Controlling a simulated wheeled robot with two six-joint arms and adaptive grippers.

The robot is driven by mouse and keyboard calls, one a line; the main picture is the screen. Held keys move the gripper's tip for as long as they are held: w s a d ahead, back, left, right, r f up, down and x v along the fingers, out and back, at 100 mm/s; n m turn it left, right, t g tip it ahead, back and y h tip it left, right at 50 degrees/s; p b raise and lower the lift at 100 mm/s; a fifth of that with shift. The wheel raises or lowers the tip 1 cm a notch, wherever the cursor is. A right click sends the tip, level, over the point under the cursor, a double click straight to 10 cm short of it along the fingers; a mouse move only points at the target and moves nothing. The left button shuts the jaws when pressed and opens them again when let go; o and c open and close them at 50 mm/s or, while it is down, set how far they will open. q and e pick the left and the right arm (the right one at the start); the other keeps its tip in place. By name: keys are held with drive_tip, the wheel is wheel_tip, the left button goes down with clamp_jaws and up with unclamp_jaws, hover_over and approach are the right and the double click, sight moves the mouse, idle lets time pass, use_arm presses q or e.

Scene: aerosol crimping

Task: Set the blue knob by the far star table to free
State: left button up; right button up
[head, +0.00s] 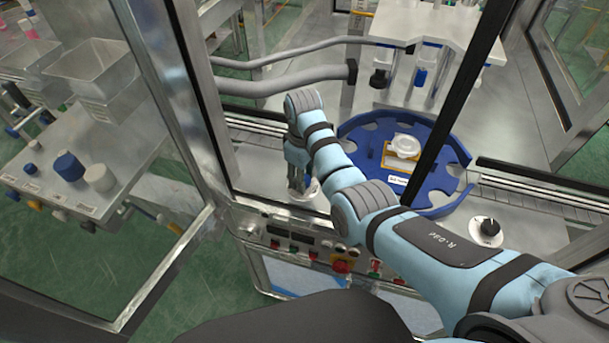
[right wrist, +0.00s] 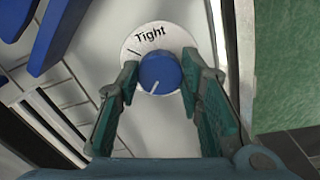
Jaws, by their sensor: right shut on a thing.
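The blue knob (right wrist: 158,72) sits on a round white dial (right wrist: 176,38) with the word "Tight" along its upper edge in the right wrist view. Its white pointer line points down and slightly left, away from that word. My right gripper (right wrist: 160,77) is shut on the knob, one finger on each side; other dial marks are partly hidden. In the head view the right gripper (head: 297,180) reaches down over the white dial (head: 311,191), left of the blue star table (head: 357,148); the knob is hidden there. My left gripper is not in view.
A black knob on a white dial (head: 488,231) stands right of the star table. A control panel (head: 300,247) with buttons and a red emergency knob (head: 341,264) runs along the front. Metal frame posts (head: 196,90) and a dark post (head: 462,95) stand close to my arm.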

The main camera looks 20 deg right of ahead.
drive_tip(key=shift+a, duration=0.1)
drive_tip(key=o, duration=1.2)
drive_tip(key=shift+w+f, duration=0.1)
drive_tip(key=shift+c, duration=0.2)
wheel_tip(320, 180, up, 8)
drive_tip(key=shift+f, duration=0.25)
